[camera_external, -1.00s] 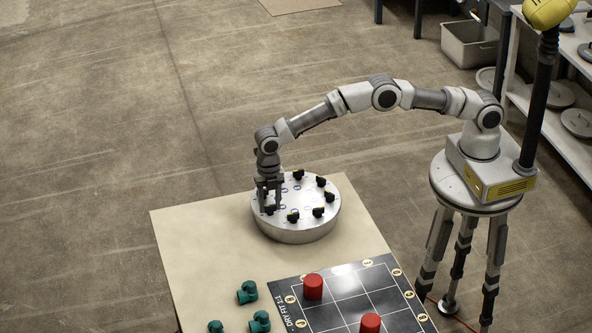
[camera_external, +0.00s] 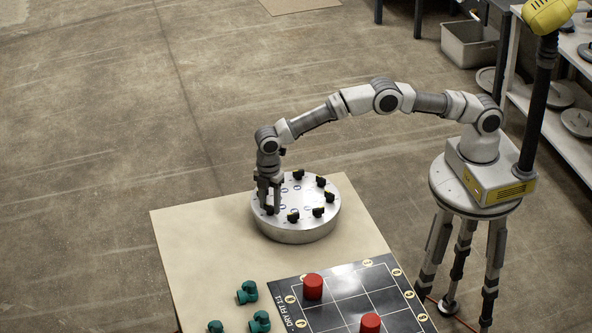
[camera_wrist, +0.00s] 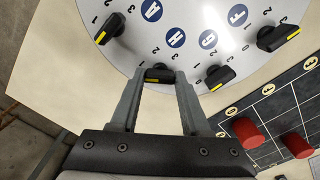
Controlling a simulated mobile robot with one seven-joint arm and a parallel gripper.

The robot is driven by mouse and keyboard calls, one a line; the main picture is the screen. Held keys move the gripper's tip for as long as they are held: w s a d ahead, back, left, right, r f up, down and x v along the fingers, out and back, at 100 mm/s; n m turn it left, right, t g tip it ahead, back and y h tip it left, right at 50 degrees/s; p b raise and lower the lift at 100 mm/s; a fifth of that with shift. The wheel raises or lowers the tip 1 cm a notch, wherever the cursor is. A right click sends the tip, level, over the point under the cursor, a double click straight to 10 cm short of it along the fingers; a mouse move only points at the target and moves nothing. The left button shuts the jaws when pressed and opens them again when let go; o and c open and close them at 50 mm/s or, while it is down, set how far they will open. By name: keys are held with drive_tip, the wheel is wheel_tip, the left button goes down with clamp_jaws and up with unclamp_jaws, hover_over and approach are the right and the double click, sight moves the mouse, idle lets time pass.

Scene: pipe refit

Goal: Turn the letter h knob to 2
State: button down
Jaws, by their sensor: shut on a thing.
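A round silver plate (camera_external: 300,233) on the table carries a ring of black knobs, each by a blue letter disc. The letter h label (camera_wrist: 173,38) shows in the wrist view, just beyond its black knob (camera_wrist: 160,74). That knob has a yellow stripe on its lower side in the wrist view and lies crosswise between my fingertips. My gripper (camera_wrist: 160,80) is shut on it; it also shows in the outside view (camera_external: 267,209) at the plate's left edge. Small digits stand around the knob, but I cannot tell surely which one it points to.
The neighbouring A knob (camera_wrist: 110,28) and G knob (camera_wrist: 219,77) stand on either side, close to my fingers. A black grid board (camera_external: 346,292) with red cylinders (camera_external: 313,287) and green pipe fittings (camera_external: 247,292) lie on the table nearer the camera.

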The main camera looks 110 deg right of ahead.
sight(270, 205)
drive_tip(key=m, duration=1.4)
idle(0.4)
drive_tip(key=shift+c, duration=1.9)
unclamp_jaws()
drive_tip(key=shift+r, duration=0.1)
wheel_tip(270, 205, up, 17)
drive_tip(key=p, duration=0.2)
drive_tip(key=shift+r, duration=0.15)
